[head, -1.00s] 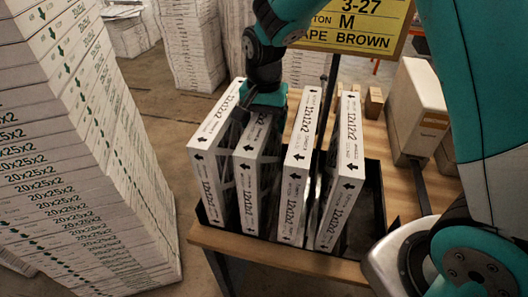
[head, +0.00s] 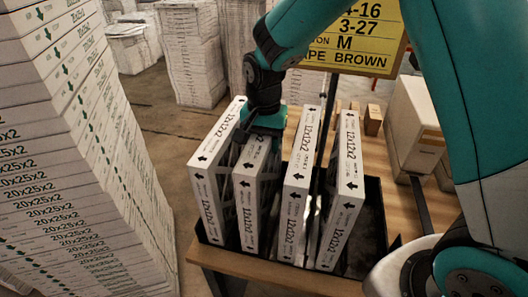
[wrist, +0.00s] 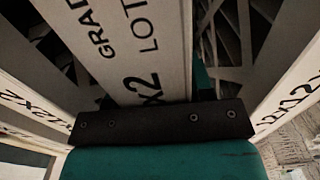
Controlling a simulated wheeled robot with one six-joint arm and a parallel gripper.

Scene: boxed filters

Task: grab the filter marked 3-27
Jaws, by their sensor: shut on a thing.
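Several white boxed filters marked 12x12x2 stand on edge, side by side, in a black bin (head: 375,235) in the head view. My gripper (head: 263,120) is shut on the far top part of the second filter from the left (head: 250,205). That filter still stands between its neighbours, in the bin. In the wrist view its printed edge (wrist: 150,45) runs up to my dark gripper bar (wrist: 165,122). The leftmost filter (head: 208,200), third filter (head: 292,205) and rightmost filter (head: 345,200) stand apart from my gripper. I cannot read 3-27 on any filter.
A yellow sign (head: 355,38) reading 4-16, 3-27 and M stands behind the bin. The bin sits on a wooden table (head: 400,200) with pale boxes (head: 415,125) and small wooden blocks (head: 373,120). A tall stack of 20x25x2 boxes (head: 75,170) stands left.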

